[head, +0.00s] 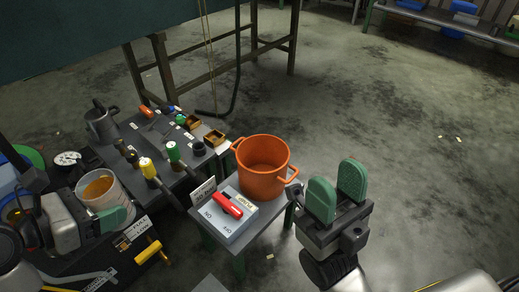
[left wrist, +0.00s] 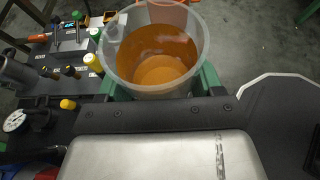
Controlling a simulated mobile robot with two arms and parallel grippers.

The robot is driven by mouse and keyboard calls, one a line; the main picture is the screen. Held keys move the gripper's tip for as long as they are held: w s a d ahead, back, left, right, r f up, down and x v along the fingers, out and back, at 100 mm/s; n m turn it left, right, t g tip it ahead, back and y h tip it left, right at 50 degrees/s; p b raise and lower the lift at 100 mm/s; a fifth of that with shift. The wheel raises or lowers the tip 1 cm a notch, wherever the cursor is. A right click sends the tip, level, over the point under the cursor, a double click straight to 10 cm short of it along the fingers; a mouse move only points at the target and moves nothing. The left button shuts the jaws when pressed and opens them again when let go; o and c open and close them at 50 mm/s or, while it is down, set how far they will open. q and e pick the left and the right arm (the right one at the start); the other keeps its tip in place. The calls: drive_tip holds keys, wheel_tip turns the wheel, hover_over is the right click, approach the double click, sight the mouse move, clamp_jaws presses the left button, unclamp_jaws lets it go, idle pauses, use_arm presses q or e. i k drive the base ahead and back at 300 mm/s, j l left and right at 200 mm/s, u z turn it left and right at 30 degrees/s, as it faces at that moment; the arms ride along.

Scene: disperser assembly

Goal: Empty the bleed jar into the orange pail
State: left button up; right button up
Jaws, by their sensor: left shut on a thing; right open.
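The bleed jar (head: 100,188) is a translucent whitish open vessel with amber liquid in it. My left gripper (head: 113,218) is shut on it, at the left of the head view. In the left wrist view the jar (left wrist: 152,62) sits between the green finger pads, mouth visible, liquid inside. The orange pail (head: 262,168) stands upright on a small grey table, right of the jar and apart from it; its inside looks empty. Part of it shows behind the jar in the left wrist view (left wrist: 168,12). My right gripper (head: 337,196) is open and empty, right of the pail.
A grey box with a red-handled object (head: 228,207) sits on the small table (head: 262,219) before the pail. A dark bench (head: 150,135) left of it holds bottles, a metal jug (head: 101,123) and a gauge (head: 68,162). The floor at right is mostly clear.

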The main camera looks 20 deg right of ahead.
sight(263, 159)
drive_tip(key=l+u, duration=0.15)
drive_tip(key=l, duration=0.25)
drive_tip(key=k+l+u, duration=0.15)
drive_tip(key=l, duration=0.25)
drive_tip(key=l+u, duration=0.15)
drive_tip(key=l, duration=0.25)
drive_tip(key=k+l+u, duration=0.15)
drive_tip(key=l, duration=0.2)
drive_tip(key=i+l+u, duration=0.2)
drive_tip(key=l, duration=0.15)
drive_tip(key=i+l+u, duration=0.15)
drive_tip(key=l, duration=0.25)
drive_tip(key=i+l+u, duration=0.2)
drive_tip(key=l, duration=0.2)
drive_tip(key=k, duration=0.1)
